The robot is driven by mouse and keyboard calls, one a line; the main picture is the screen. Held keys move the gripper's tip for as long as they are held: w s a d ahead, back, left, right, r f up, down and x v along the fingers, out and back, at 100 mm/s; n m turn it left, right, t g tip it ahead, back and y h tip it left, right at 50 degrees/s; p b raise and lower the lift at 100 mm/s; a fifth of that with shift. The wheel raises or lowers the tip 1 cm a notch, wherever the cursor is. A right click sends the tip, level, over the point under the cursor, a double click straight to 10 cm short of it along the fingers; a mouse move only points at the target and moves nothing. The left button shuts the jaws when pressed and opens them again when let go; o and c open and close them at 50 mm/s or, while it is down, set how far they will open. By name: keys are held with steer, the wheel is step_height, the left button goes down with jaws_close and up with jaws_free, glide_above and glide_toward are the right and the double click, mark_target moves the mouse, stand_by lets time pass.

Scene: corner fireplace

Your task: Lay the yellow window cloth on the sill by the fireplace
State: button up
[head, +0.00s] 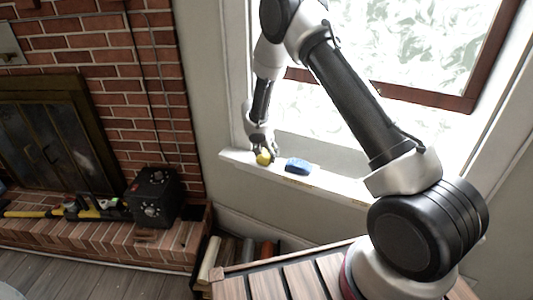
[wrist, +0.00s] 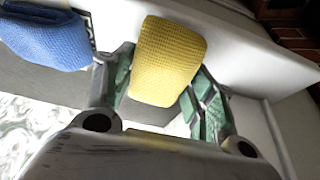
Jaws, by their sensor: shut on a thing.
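The yellow cloth (head: 264,158) is at the left end of the white window sill (head: 335,187) in the head view. My gripper (head: 262,150) is over it there. In the wrist view the yellow cloth (wrist: 168,62) is a waffle-textured bundle between the two green-padded fingers of my gripper (wrist: 160,92), which are shut on it. The sill lies behind it in that view (wrist: 232,45). I cannot tell whether the cloth touches the sill.
A blue cloth (head: 299,166) lies on the sill just right of the yellow one; it also shows in the wrist view (wrist: 45,38). The window (head: 400,60) rises behind the sill. The brick fireplace (head: 50,140) and a black box (head: 153,197) on its hearth are at left.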

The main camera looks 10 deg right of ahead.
steer(key=shift+f, duration=0.65)
stand_by(0.3)
steer(key=o, duration=1.1)
steer(key=shift+r, duration=0.1)
